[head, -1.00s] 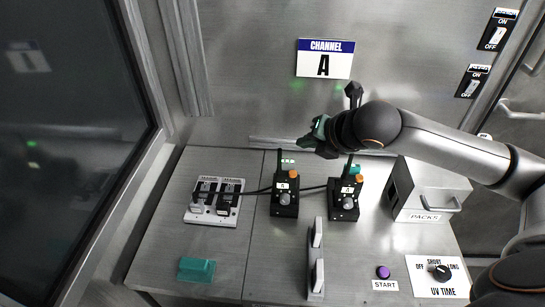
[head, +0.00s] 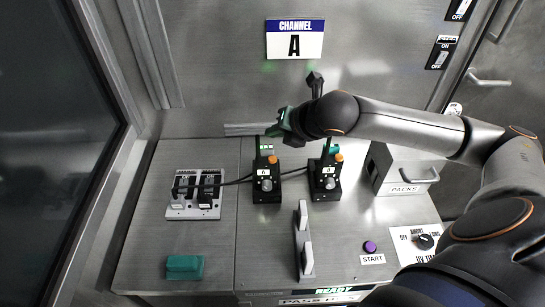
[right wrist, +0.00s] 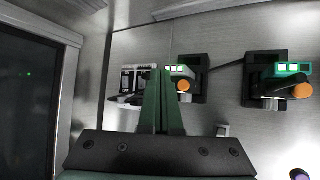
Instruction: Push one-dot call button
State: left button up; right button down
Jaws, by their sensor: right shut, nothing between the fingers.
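Two black handheld units with orange buttons stand on the metal bench, a left unit (head: 266,186) and a right unit (head: 325,184). Each has a small white label, but I cannot read its dots. In the right wrist view the left unit (right wrist: 196,88) shows partly behind my fingers, and the right unit (right wrist: 262,75) has a green panel with lit squares. My right gripper (head: 275,130) is shut and empty, above and behind the left unit's top. Its closed green fingers (right wrist: 164,102) overlap the left unit's edge in the wrist view; I cannot tell contact. My left gripper is out of view.
A white switch box (head: 194,206) is at left, a green block (head: 184,268) at front left. An upright double handle (head: 304,240) stands mid-bench. A purple button (head: 370,246), a UV dial (head: 424,241) and a PACKS box (head: 405,172) are at right.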

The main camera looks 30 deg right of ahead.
aim_at(273, 159)
notch_tip(273, 159, down, 6)
jog(key=b, duration=0.4)
jog(key=shift+r, duration=0.25)
jog(key=shift+f, duration=0.1)
dwell(0.9)
dwell(0.7)
jog(key=shift+f, duration=0.35)
